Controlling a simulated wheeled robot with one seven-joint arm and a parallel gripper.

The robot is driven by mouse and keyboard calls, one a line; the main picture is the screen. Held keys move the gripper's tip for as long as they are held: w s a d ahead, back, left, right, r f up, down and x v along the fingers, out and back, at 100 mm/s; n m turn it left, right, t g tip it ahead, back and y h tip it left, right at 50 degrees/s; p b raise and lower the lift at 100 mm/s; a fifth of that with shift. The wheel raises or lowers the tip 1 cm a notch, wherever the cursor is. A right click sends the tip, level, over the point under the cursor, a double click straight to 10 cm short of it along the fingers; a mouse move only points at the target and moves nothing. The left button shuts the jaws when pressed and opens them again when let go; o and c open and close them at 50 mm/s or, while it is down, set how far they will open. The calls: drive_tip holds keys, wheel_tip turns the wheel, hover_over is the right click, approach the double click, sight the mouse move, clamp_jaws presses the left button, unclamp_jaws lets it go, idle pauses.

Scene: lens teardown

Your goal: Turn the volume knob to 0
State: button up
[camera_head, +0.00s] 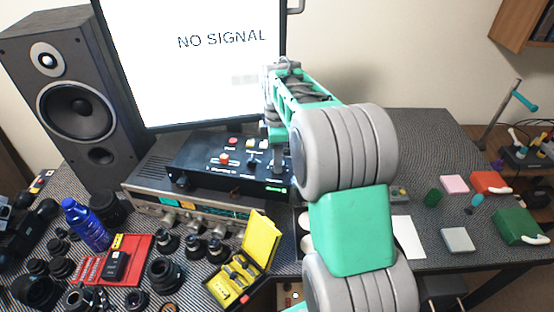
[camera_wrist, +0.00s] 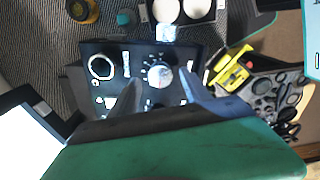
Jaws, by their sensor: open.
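A dark control box (camera_head: 205,155) with red buttons, small knobs and white markings sits on top of a silver receiver. In the wrist view its dark panel (camera_wrist: 135,58) carries a round pale knob (camera_wrist: 159,75) ringed by small white marks. I cannot read its setting or confirm its label. My gripper (camera_wrist: 161,86) is open, with one finger on either side of this knob in the picture. I cannot tell whether the fingers touch it. In the head view my gripper (camera_head: 279,165) is at the right part of the box and hides that part.
A monitor (camera_head: 200,60) reading "NO SIGNAL" stands behind the box, with a black speaker (camera_head: 75,100) at left. The silver receiver (camera_head: 190,208) is underneath. An open yellow case (camera_head: 262,240), lens parts and a blue bottle (camera_head: 85,222) crowd the front.

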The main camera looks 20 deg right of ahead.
wheel_tip(320, 180, up, 7)
drive_tip(key=shift+f+b, duration=0.2)
drive_tip(key=shift+b, duration=0.15)
